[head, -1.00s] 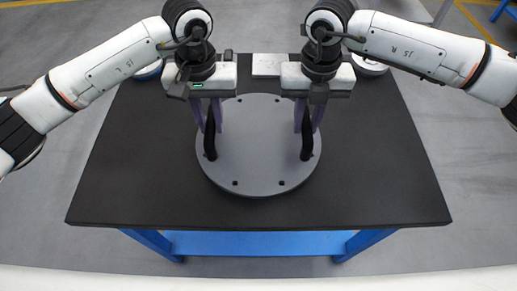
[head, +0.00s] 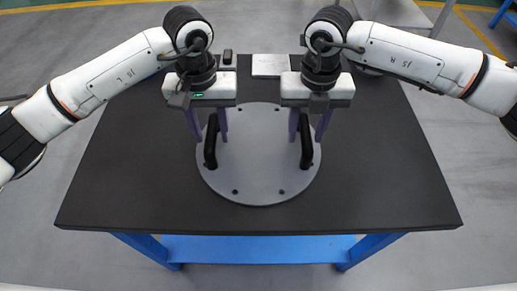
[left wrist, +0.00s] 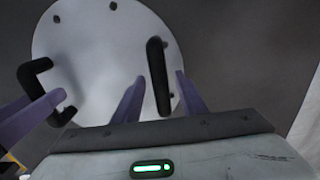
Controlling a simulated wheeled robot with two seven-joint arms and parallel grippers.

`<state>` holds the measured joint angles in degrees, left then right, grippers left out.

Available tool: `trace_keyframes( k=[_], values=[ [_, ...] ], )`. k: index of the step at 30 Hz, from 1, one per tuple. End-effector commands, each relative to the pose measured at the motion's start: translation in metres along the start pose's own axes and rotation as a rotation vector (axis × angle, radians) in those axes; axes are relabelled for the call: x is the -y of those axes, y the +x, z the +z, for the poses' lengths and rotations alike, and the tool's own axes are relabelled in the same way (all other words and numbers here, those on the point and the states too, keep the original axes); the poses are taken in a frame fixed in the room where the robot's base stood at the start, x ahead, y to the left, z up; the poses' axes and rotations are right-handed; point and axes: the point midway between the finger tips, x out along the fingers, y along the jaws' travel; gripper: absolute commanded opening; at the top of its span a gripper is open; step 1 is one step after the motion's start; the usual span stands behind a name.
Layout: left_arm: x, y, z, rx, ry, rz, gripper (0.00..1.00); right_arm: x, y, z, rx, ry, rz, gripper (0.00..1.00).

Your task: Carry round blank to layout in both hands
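The round blank (head: 258,165) is a grey disc with small holes near its rim and two black bar handles. It appears to lie flat on the dark table (head: 390,180). My left gripper (head: 211,138) is open, its purple fingers on either side of the left handle (head: 211,150) with small gaps. My right gripper (head: 306,138) is open around the right handle (head: 306,150) in the same way. The left wrist view shows my left gripper (left wrist: 159,76) with a handle (left wrist: 158,80) between its fingers, and the pale disc (left wrist: 100,60) beyond.
A light rectangular plate (head: 270,65) lies at the table's back edge. A small dark block (head: 227,57) stands beside it. Round items at the back corners are mostly hidden by my arms. The table's front and both sides are clear.

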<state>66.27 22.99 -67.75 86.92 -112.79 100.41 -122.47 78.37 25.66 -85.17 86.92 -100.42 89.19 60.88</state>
Motion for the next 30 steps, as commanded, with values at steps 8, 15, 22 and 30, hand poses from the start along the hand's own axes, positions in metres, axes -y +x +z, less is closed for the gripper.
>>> trace_keyframes(
  k=[8,15,22,30],
  values=[
    [0.0,-0.007,-0.001,-0.002,0.0,0.001,0.38,0.0,0.0,0.0,0.0,0.0,0.0,0.38],
    [0.0,-0.05,-0.002,-0.006,0.001,0.001,0.38,0.0,0.0,0.0,0.0,0.0,0.0,0.38],
    [0.0,-0.096,-0.001,-0.003,0.001,0.001,0.38,0.0,0.0,0.0,0.0,0.0,0.0,0.38],
    [0.0,-0.12,0.0,0.0,0.0,0.0,0.38,0.0,-0.003,0.0,0.001,0.0,0.001,0.38]
  ],
)
